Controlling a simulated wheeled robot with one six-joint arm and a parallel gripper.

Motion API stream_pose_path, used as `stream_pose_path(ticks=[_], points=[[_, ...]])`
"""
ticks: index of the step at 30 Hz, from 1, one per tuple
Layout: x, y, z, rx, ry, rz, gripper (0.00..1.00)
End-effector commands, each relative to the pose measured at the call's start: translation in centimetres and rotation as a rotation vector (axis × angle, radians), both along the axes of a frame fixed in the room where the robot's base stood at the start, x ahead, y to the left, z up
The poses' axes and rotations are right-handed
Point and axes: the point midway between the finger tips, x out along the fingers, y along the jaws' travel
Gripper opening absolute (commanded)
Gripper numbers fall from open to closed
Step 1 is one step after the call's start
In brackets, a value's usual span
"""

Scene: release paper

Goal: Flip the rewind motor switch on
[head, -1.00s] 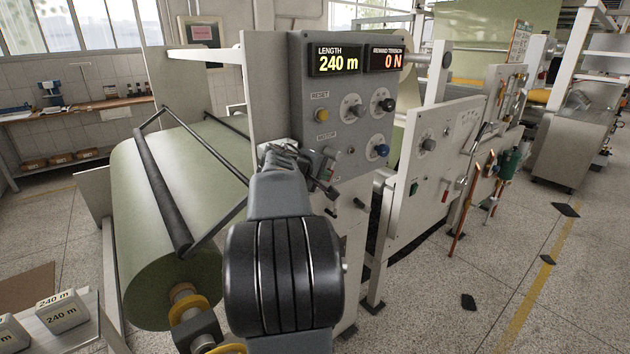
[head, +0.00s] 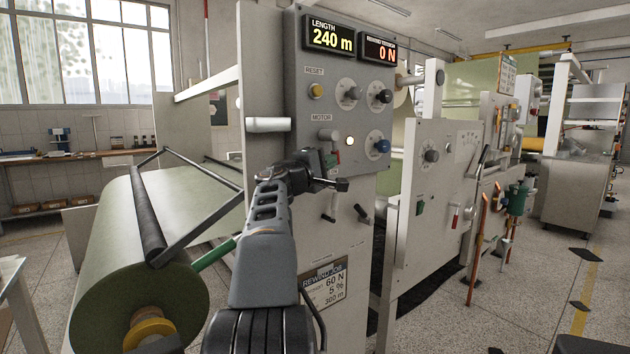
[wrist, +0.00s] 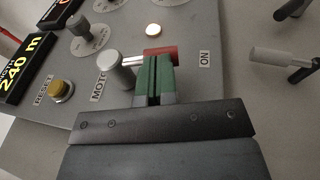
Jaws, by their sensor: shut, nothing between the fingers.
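The motor switch (head: 327,135) has a stubby grey handle below the MOTOR label on the grey control panel (head: 305,190). In the wrist view the handle (wrist: 122,76) lies on the MOTOR-label side, with a bright metal stem and a red part (wrist: 161,52) beside it. The ON label (wrist: 205,58) is on the other side. My gripper (wrist: 155,66) is shut and empty, its green fingertips close beside the handle and in front of the red part. Whether they touch is unclear. A round lamp (head: 350,141) by the switch glows pale.
A yellow RESET button (head: 316,91), grey dials and a blue knob (head: 383,145) share the panel. Displays above read 240 m (head: 330,38) and 0 N (head: 380,49). A white rod (head: 268,124) sticks out at the panel's left. The green roll (head: 140,270) stands at left.

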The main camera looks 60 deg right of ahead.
Motion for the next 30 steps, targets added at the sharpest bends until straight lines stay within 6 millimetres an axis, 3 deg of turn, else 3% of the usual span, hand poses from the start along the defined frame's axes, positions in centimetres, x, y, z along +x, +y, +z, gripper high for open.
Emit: stream_pose_path(ticks=[1,8,30], points=[[-0.1,-0.3,-1.5,-0.034,0.019,-0.001,0.0],[-0.7,-1.3,-1.1,-0.187,0.101,-0.002,0.0],[-1.5,-2.8,-0.4,-0.178,0.095,-0.001,0.0]])
